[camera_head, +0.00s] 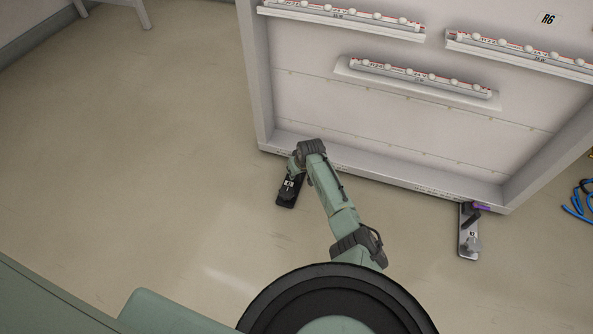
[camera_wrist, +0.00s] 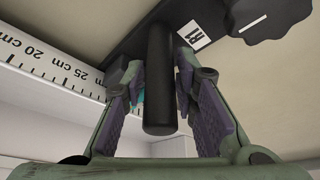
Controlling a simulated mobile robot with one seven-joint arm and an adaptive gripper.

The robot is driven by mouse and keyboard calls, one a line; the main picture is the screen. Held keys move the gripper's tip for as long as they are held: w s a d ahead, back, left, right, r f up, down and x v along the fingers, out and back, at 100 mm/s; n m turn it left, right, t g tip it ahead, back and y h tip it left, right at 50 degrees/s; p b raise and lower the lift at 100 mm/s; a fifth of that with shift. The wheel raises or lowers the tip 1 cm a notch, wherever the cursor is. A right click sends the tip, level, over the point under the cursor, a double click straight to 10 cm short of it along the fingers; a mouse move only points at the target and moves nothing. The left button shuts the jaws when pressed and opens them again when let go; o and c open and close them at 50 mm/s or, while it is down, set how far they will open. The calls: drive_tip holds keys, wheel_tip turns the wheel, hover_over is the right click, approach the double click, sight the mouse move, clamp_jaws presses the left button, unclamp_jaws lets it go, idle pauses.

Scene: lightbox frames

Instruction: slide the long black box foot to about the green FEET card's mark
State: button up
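The long black box foot (camera_head: 289,190) lies on the floor by the near left corner of the white lightbox frame. In the wrist view its black bar (camera_wrist: 150,30) crosses the top, with a white label (camera_wrist: 195,36) and a dark knob (camera_wrist: 262,15). A black upright post (camera_wrist: 161,85) stands between the two fingers of my gripper (camera_wrist: 161,72). The fingers are close on both sides of it; whether they press on it I cannot tell. In the head view my gripper (camera_head: 294,168) is over the foot, partly hidden by my arm. I cannot make out the green FEET card.
A ruler strip (camera_wrist: 55,68) marked 20 and 25 cm runs along the lightbox frame (camera_head: 400,184). A grey foot (camera_head: 467,235) with a purple piece (camera_head: 481,206) is at the frame's right corner. Blue cable (camera_head: 580,203) lies far right.

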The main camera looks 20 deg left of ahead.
sight(288, 176)
clamp_jaws()
idle(0.4)
drive_tip(key=shift+a+b, duration=0.4)
drive_tip(key=shift+a, duration=1.35)
drive_tip(key=shift+o, duration=1.8)
unclamp_jaws()
drive_tip(key=shift+r, duration=0.1)
wheel_tip(288, 176, up, 10)
